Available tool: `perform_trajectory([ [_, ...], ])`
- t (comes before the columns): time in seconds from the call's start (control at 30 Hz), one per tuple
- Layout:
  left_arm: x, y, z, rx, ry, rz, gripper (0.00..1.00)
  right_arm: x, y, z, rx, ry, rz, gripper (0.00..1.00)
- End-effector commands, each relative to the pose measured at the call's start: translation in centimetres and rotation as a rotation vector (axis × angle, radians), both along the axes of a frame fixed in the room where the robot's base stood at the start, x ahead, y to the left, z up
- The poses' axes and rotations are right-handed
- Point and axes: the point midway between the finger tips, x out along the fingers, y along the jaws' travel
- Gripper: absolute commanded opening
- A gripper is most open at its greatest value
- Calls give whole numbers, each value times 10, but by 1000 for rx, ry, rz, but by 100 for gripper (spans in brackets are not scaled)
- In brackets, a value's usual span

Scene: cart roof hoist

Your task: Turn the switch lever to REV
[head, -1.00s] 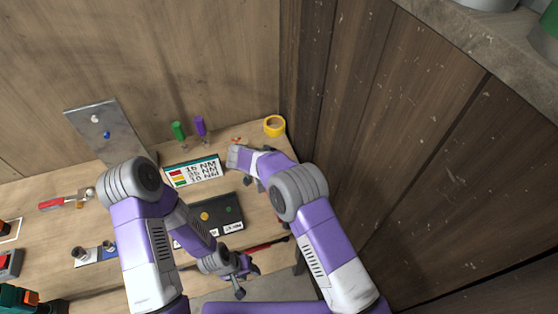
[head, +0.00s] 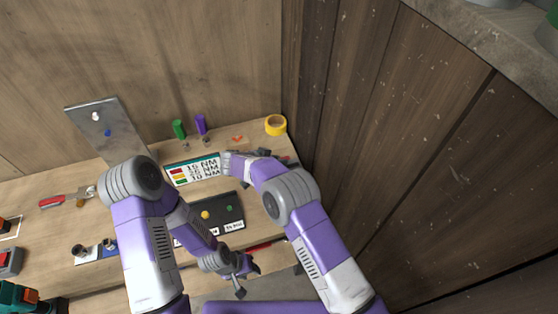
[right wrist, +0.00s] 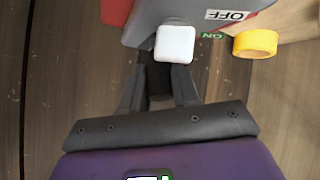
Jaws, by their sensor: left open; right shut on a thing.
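In the right wrist view, a grey switch body (right wrist: 200,12) with a white OFF label and a green ON label fills the top. A white square cap (right wrist: 175,43) sits at its near edge. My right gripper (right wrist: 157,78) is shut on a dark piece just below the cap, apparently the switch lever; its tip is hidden. No REV mark is readable. In the head view my right gripper (head: 277,157) is at the bench's right end, by the wall. My left gripper (head: 243,272) is open and empty, low at the bench's front edge.
Yellow tape (head: 276,125) lies beyond my right gripper. A torque label board (head: 193,171), a black tray (head: 229,208) and green (head: 179,129) and purple (head: 201,124) handles stand to the left. A wooden side wall (head: 360,150) closes off the right.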

Motion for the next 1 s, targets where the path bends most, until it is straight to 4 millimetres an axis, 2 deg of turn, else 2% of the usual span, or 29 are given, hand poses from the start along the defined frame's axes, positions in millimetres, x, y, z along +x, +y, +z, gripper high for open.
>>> perform_trajectory([
  [0.2,0,0,0,0,0,0,43,-1,1,0,4,2,0,0],
  [0.23,0,0,0,0,0,0,43,-1,1,0,4,2,0,35],
  [0.37,0,0,0,0,0,0,43,0,0,0,4,2,0,54],
  [0.67,0,0,0,0,0,0,43,-1,2,1,5,0,0,54],
  [1.0,0,0,-5,0,0,0,43,-24,34,30,5,0,2,54],
])
